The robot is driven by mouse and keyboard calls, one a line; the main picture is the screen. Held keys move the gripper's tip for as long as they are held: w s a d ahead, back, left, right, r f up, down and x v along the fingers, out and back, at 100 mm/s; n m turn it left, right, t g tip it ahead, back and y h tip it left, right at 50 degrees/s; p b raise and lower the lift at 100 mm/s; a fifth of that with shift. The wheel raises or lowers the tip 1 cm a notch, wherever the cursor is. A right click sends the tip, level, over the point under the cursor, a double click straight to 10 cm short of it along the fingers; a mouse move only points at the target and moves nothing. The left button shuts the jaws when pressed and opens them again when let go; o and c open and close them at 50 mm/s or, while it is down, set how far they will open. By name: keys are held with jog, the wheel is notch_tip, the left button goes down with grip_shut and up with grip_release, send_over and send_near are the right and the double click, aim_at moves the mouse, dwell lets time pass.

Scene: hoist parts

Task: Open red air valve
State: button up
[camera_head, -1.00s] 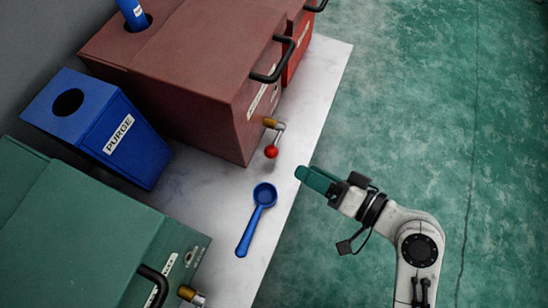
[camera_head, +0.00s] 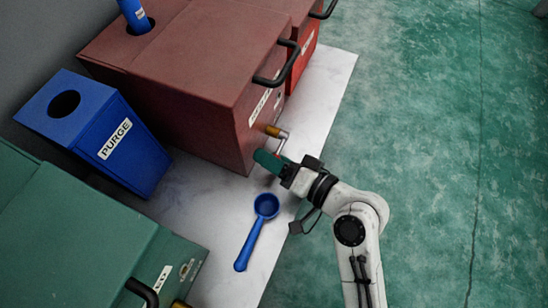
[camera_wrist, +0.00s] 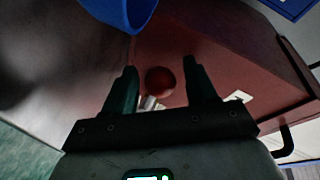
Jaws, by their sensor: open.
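The red air valve sits on the front of the dark red box. Its brass body (camera_head: 272,131) and short metal lever (camera_head: 282,142) show in the head view, where my gripper mostly hides the red ball knob. My gripper (camera_head: 266,159) is at the knob, above the white counter. In the wrist view the red knob (camera_wrist: 160,81) lies between the two green fingers of my open gripper (camera_wrist: 160,68), with a gap on each side. The metal stem (camera_wrist: 149,102) shows just below the knob.
A blue scoop (camera_head: 249,236) lies on the white counter (camera_head: 215,205) near my gripper. The dark red box (camera_head: 190,75) has a black handle (camera_head: 277,66) above the valve. A blue PURGE bin (camera_head: 95,130) and a green box (camera_head: 75,240) stand left. Green floor is clear at right.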

jog(key=shift+c, duration=0.2)
grip_shut()
dwell(0.4)
